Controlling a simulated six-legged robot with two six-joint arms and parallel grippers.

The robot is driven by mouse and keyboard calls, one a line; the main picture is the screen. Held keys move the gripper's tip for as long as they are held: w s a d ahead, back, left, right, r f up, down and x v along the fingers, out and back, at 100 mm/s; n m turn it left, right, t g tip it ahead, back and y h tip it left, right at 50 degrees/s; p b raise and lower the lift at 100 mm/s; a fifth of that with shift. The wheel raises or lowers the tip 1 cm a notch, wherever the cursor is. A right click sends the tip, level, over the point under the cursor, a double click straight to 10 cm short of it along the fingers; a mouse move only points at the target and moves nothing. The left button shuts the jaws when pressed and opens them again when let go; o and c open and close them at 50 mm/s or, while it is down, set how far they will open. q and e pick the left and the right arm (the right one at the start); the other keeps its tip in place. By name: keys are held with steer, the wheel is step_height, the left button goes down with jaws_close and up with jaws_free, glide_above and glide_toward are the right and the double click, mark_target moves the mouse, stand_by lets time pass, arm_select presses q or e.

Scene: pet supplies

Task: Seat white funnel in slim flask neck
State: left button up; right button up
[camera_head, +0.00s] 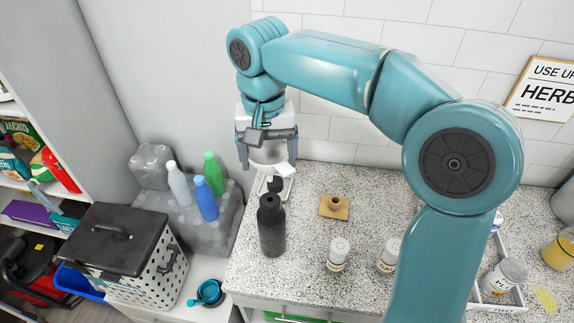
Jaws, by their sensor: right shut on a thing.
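The white funnel (270,157) is between the fingers of my right gripper (267,164), which is shut on it. It is held up near the back wall, above and behind the flask in the picture. The slim dark flask (272,232) stands upright on the speckled counter, its narrow neck pointing up. The funnel and the flask look apart. The funnel's lower end is hard to make out against the white tray and a small dark object behind the flask. My left gripper is not in view.
A brown block with a round hole piece (334,206) lies right of the flask. Two white shakers (338,254) (389,254) stand in front of it. A lidded basket (130,250) stands front left.

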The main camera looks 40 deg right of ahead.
mark_target(269, 175)
steer(key=shift+r, duration=0.25)
steer(key=shift+s+a+r, duration=0.1)
steer(key=shift+a, duration=0.2)
steer(key=shift+f, duration=0.3)
steer(key=shift+f+b, duration=0.95)
steer(key=shift+b, duration=0.05)
steer(key=f+b, duration=0.2)
steer(key=shift+d+f, duration=0.2)
steer(key=shift+f, duration=0.15)
steer(key=shift+a+f, duration=0.1)
steer(key=shift+f, duration=0.25)
